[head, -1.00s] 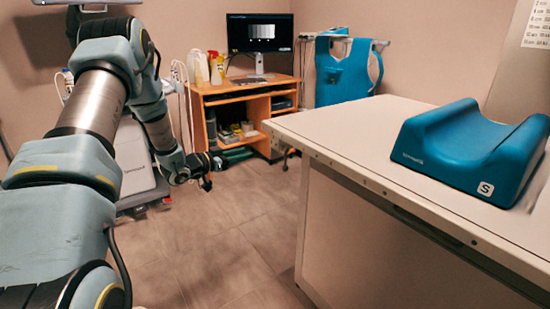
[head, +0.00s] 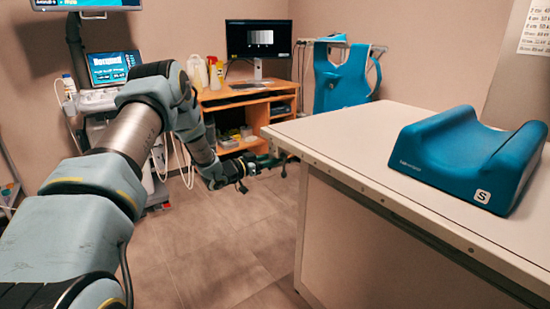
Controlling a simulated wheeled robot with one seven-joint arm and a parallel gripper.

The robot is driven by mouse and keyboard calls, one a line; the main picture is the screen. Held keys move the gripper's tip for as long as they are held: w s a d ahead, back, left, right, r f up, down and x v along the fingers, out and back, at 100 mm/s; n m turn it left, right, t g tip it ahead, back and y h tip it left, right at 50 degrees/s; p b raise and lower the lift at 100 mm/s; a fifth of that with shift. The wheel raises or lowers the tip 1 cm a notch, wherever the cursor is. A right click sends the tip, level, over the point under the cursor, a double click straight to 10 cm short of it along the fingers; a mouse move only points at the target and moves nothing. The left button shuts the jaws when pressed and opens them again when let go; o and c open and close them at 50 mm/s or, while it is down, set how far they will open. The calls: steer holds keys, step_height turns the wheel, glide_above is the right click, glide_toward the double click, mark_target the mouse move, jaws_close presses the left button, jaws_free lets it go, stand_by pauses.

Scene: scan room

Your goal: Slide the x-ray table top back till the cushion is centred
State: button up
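The x-ray table top (head: 345,145) is a pale flat slab with a metal side rail, at the right. Its near left end juts out past the pale base (head: 350,240) below. The blue cushion (head: 440,165), with a dip in its middle and an "S" label, rests on the top towards the right. My gripper (head: 283,163) is small and dark in this view, low beside the left end of the table top. It appears apart from the table, though contact is hard to judge. Its fingers are too small to read.
A wooden desk (head: 235,95) with a monitor (head: 258,38) stands at the back. A blue apron (head: 342,78) hangs on a rack right of it. An ultrasound cart (head: 95,98) stands behind my arm at left. The tiled floor (head: 215,240) left of the table is clear.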

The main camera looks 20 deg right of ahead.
steer(key=shift+d, duration=0.1)
jaws_close()
stand_by(0.3)
stand_by(1.1)
